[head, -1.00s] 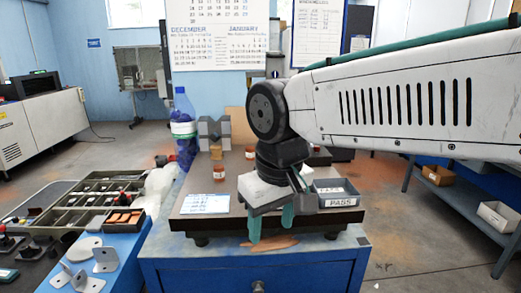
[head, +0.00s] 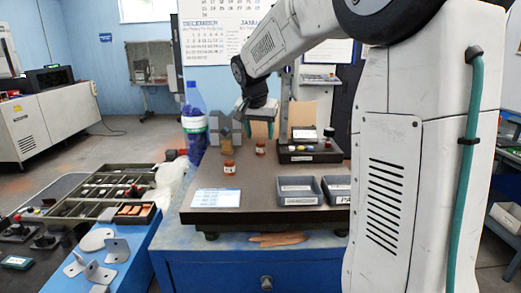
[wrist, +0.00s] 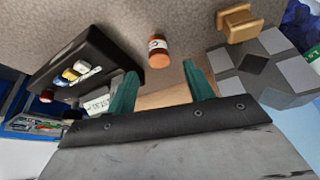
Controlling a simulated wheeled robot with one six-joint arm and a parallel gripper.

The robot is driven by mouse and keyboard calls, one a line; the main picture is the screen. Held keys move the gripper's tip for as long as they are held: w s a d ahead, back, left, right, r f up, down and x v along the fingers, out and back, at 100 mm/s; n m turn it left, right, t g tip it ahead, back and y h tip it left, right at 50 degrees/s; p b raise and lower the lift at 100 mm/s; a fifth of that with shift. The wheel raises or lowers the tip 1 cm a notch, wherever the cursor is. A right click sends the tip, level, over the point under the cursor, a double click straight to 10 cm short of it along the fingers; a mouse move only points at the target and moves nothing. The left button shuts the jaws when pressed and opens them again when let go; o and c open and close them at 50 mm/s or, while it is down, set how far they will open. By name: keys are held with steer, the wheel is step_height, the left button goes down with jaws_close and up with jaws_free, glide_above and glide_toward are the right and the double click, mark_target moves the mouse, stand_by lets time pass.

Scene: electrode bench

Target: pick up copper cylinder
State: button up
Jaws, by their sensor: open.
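A small copper cylinder (head: 260,148) with a pale label band stands on the dark plate, just below my gripper. In the wrist view the copper cylinder (wrist: 158,50) shows between and beyond the two green fingertips, apart from both. A similar copper cylinder (head: 229,167) stands nearer the front of the plate. My gripper (head: 260,130) is open and empty, with its fingers pointing down at the back of the plate; the wrist view also shows my gripper (wrist: 161,72) with a gap between its fingers.
A grey block (head: 215,128) and a brass-coloured piece (head: 228,147) stand left of my gripper. A black control box (head: 308,150) stands at right. Grey trays (head: 296,191) sit at the plate's front right. A blue-filled bottle (head: 194,125) stands behind left.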

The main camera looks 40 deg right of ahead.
mark_target(260, 143)
steer(key=x, duration=0.5)
steer(key=shift+s+a+f, duration=0.1)
steer(key=shift+a+f, duration=0.05)
steer(key=shift+f, duration=0.1)
steer(key=shift+c, duration=0.2)
jaws_close()
steer(key=shift+r, duration=0.1)
